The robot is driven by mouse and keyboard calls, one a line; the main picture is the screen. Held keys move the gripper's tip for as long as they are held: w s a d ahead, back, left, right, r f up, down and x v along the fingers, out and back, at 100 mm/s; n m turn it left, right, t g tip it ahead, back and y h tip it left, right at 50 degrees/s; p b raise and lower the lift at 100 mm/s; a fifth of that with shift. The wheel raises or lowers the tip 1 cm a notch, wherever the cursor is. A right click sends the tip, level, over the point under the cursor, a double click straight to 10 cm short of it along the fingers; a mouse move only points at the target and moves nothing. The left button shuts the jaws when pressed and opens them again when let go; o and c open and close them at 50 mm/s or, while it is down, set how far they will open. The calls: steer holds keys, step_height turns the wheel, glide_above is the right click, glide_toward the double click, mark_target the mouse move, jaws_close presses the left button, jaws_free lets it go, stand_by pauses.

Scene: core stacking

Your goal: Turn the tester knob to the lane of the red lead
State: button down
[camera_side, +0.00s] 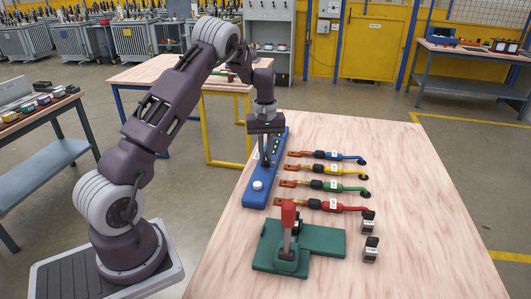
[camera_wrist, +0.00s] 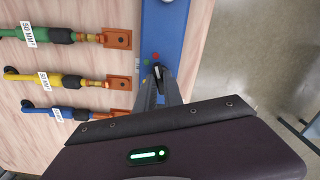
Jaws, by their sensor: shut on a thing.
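The blue tester (camera_side: 255,197) is a long narrow bar on the table, also along the top of the wrist view (camera_wrist: 165,25). My gripper (camera_side: 264,160) points down over its far part and is shut on the dark tester knob (camera_wrist: 157,70), which the fingers mostly hide. Small coloured dots, including red and green, show beside it; the knob's pointing direction is unclear. The red lead (camera_side: 338,206) is the nearest of the leads to the right of the tester. Beyond it lie the green lead (camera_side: 338,187), yellow lead (camera_side: 338,170) and blue lead (camera_side: 335,156).
A green press with a red handle (camera_side: 288,215) stands at the near end of the tester. Two small dark blocks (camera_side: 368,222) (camera_side: 371,249) stand right of it. The table's right side is clear. A white round piece (camera_side: 258,185) sits on the tester.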

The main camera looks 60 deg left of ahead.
steer(key=c, duration=1.5)
jaws_free()
steer(key=shift+o, duration=0.2)
steer(key=shift+r, duration=0.1)
